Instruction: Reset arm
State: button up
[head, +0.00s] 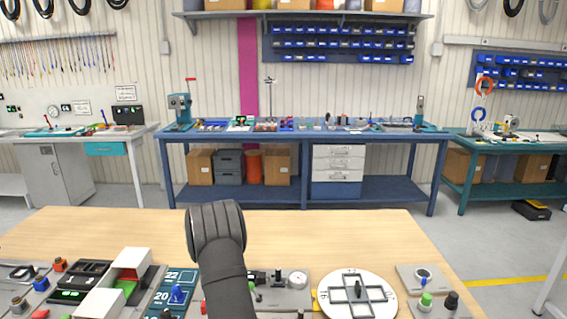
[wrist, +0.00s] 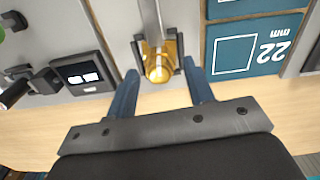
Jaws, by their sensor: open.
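My gripper (wrist: 163,82) is open in the wrist view, its two blue fingers spread apart. An orange-yellow rounded part (wrist: 159,66) in a dark holder shows beyond and between the fingertips. I cannot tell whether the fingers touch it; they do not look closed on it. In the head view my dark arm rises over the front of the wooden table (head: 330,235), and my gripper does not show there.
A round white plate (head: 335,282) with a cross-shaped frame, a dial (head: 297,280) and a knob panel (head: 437,302) lie right. The table's back is clear.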

jog(key=shift+n, duration=1.6)
jog(key=shift+m, duration=0.3)
